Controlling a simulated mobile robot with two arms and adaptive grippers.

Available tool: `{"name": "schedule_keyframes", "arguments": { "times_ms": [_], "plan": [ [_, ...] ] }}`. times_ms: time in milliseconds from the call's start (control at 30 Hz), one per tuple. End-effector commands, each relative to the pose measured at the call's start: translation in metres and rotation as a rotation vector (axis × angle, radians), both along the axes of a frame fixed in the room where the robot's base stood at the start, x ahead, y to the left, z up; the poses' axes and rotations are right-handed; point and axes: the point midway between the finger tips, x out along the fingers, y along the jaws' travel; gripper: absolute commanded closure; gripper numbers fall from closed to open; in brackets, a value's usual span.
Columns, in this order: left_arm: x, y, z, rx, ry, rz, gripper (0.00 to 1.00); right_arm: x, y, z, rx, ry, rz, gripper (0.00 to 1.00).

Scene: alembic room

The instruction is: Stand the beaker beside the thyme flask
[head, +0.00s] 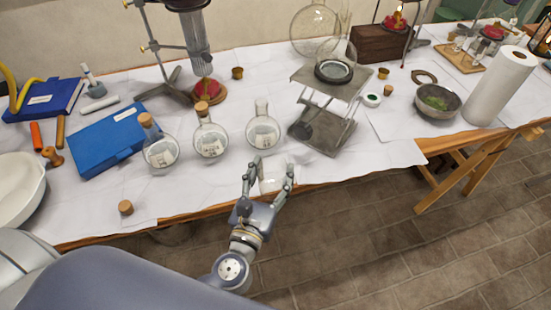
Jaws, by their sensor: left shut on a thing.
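My left gripper (270,168) is shut on a clear glass beaker (273,181), with a finger on each side. The beaker is upright near the table's front edge, in front of the rightmost flask; I cannot tell whether its base touches the table. Three round, labelled glass flasks stand in a row behind and left of it: a left one (160,152) with a cork, a middle one (210,142) with a cork, and a right one (263,133) that looks uncorked. The labels are too small to read, so I cannot tell which is thyme. My right gripper is out of view.
A lab jack (322,135) stands right of the flasks. A blue book (108,140) lies to the left, and a loose cork (125,207) near the front edge. A bowl (437,101) and paper roll (500,85) stand farther right. White cloth (205,182) is clear before the flasks.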

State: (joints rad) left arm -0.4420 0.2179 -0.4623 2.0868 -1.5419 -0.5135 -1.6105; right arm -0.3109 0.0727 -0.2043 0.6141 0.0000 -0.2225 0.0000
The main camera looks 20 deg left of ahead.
Motion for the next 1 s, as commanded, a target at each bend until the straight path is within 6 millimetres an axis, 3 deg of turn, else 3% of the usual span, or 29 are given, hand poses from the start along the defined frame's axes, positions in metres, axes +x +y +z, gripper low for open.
{"name": "schedule_keyframes", "arguments": {
  "times_ms": [100, 300, 467, 800, 1000],
  "plan": [
    [0.032, 0.005, 0.0, 0.0, -0.004, 0.001, 0.69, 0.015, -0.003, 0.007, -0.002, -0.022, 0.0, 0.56],
    [0.062, 0.011, -0.005, 0.0, -0.002, 0.0, 0.69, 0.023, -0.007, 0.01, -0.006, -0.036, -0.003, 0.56],
    [0.067, 0.012, -0.011, -0.001, 0.001, 0.0, 0.69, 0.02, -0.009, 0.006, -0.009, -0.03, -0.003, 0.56],
    [0.066, 0.012, -0.044, -0.001, 0.001, 0.0, 0.69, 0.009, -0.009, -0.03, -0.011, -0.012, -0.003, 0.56],
    [0.066, 0.012, -0.042, -0.001, 0.001, 0.0, 0.69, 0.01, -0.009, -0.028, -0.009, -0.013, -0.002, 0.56]
  ]
}}
